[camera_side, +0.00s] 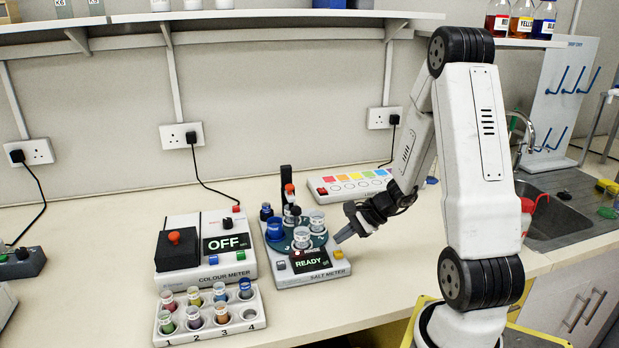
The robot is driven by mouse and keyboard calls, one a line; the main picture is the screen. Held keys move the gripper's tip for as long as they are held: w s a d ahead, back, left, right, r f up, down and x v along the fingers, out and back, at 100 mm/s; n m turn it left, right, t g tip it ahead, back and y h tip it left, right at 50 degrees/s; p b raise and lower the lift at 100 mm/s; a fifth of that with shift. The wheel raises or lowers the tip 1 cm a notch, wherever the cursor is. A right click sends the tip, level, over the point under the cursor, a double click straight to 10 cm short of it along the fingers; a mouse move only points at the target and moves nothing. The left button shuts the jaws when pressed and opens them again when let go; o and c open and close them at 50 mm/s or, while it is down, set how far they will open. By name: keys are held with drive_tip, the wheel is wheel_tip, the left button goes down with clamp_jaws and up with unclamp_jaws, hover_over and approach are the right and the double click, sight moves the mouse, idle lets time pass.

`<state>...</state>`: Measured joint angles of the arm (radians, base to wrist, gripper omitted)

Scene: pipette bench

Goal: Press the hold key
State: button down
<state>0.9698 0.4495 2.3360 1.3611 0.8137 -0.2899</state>
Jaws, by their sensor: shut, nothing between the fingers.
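The salt meter (325,272) stands on the bench with its display (310,261) reading READY. A small yellow key (338,254) is at the right of the display and a pale key (281,265) is at its left. Their labels are too small to read, so I cannot tell which is the hold key. My gripper (339,237) is shut and empty. It points down and left, close to the right edge of the salt meter, just above the yellow key in the picture. I cannot tell whether it touches the meter.
The colour meter (188,277) is left of the salt meter, its display (227,243) reading OFF. A vial rack (258,322) stands in front of it. Cups and a dark upright post (286,176) rise from the salt meter. A white panel (350,187) lies behind. Bench right of the meter is clear.

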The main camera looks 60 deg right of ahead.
sight(341, 252)
drive_tip(key=shift+f, duration=0.65)
drive_tip(key=shift+f, duration=0.85)
idle(2.7)
drive_tip(key=shift+r, duration=0.8)
drive_tip(key=shift+r, duration=0.1)
idle(0.3)
drive_tip(key=shift+r, duration=2.45)
